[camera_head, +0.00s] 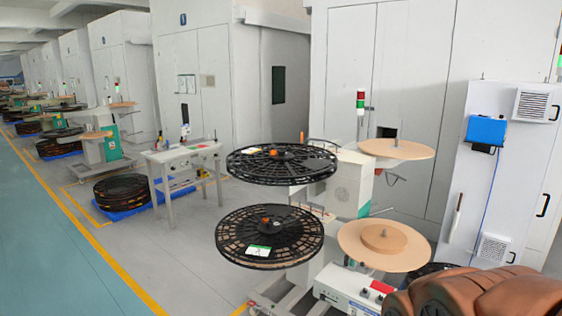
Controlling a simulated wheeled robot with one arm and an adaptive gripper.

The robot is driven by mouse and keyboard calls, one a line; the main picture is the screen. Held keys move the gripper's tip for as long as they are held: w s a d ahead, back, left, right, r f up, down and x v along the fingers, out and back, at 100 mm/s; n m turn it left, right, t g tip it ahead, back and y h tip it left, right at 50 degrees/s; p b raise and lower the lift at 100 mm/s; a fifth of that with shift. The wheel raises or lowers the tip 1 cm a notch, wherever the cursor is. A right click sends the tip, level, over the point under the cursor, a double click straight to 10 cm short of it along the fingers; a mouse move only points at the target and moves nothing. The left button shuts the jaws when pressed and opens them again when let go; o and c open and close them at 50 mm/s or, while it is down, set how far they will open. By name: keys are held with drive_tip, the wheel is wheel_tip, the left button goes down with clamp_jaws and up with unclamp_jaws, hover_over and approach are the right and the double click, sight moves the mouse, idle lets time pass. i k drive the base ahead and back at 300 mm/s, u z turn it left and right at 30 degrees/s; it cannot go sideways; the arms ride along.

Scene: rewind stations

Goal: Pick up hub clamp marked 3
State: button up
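No mark "3" can be read in the head view. A small orange piece (276,153) sits at the hub of the upper black reel (247,166). Another small orange piece (266,221) sits near the hub of the lower black reel (233,248). Both may be hub clamps, but they are too small to tell. An upright orange piece (302,138) stands behind the upper reel. Brown, rounded links of my arm fill the bottom right corner; my gripper itself is not in view.
The rewind station (347,187) carries tan discs (398,149) on its right, with a control box (349,290) below. A white table (181,157) stands behind left, beside stacked reels (122,189) on a blue pallet. A white cabinet (487,200) stands right. The left floor is clear.

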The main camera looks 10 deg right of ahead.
sight(281, 155)
drive_tip(key=u, duration=0.7)
drive_tip(key=i, duration=0.7)
drive_tip(key=u, duration=0.6)
drive_tip(key=i, duration=1.3)
drive_tip(key=z, duration=0.9)
drive_tip(key=i, duration=0.75)
drive_tip(key=z, duration=1)
